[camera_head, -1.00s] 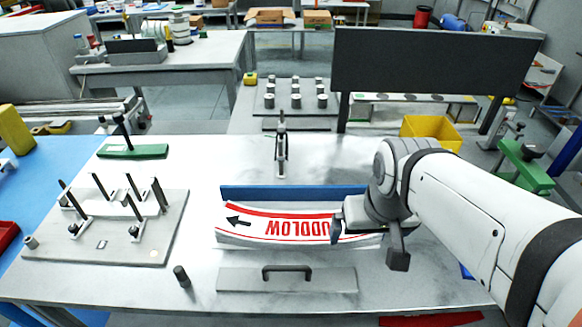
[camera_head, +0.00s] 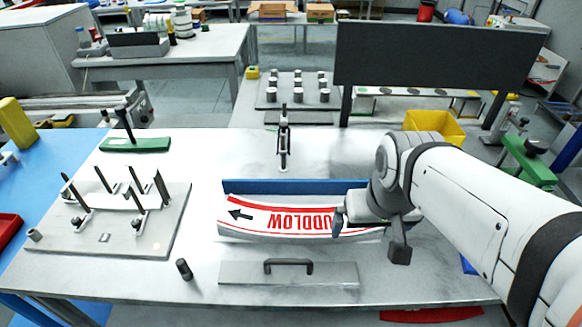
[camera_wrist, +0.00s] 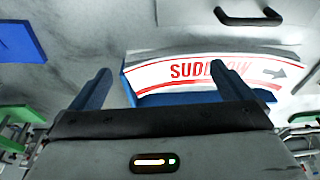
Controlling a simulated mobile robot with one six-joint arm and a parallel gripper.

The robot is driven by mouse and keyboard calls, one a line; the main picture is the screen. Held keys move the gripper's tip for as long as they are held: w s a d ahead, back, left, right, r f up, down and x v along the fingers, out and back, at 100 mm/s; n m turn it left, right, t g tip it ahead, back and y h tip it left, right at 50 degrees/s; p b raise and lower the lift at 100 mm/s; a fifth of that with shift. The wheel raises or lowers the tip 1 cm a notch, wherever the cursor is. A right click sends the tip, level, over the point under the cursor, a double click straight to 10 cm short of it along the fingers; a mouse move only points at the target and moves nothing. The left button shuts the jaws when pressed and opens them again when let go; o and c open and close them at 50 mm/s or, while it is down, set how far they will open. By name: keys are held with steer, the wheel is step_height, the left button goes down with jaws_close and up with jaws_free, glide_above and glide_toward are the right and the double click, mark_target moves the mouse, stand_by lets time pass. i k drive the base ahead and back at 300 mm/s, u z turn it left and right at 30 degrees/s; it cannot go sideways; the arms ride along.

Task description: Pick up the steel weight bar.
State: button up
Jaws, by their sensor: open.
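The steel weight bar (camera_head: 235,273) is a flat grey plate with a dark arched handle (camera_head: 288,262). It lies on the table in front of the label stack. In the wrist view its handle (camera_wrist: 250,20) shows at the top, beyond the label. My gripper (camera_head: 369,235) is at the right end of the label stack, right of the bar and behind it, apart from it. Its two fingers also show spread and empty in the wrist view (camera_wrist: 162,72). The white label (camera_head: 260,222) with red lettering lies in the magazine; the arm hides its right end.
A blue rail (camera_head: 270,187) runs behind the label. A small dark cylinder (camera_head: 184,269) stands left of the bar. A grey fixture plate with upright pins (camera_head: 85,245) is at left. A toggle clamp (camera_head: 283,140) stands behind the rail. The table front is clear.

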mark_target(270, 272)
steer(key=u, duration=1)
steer(key=k, duration=1.35)
steer(key=z, duration=0.35)
steer(key=i, duration=1)
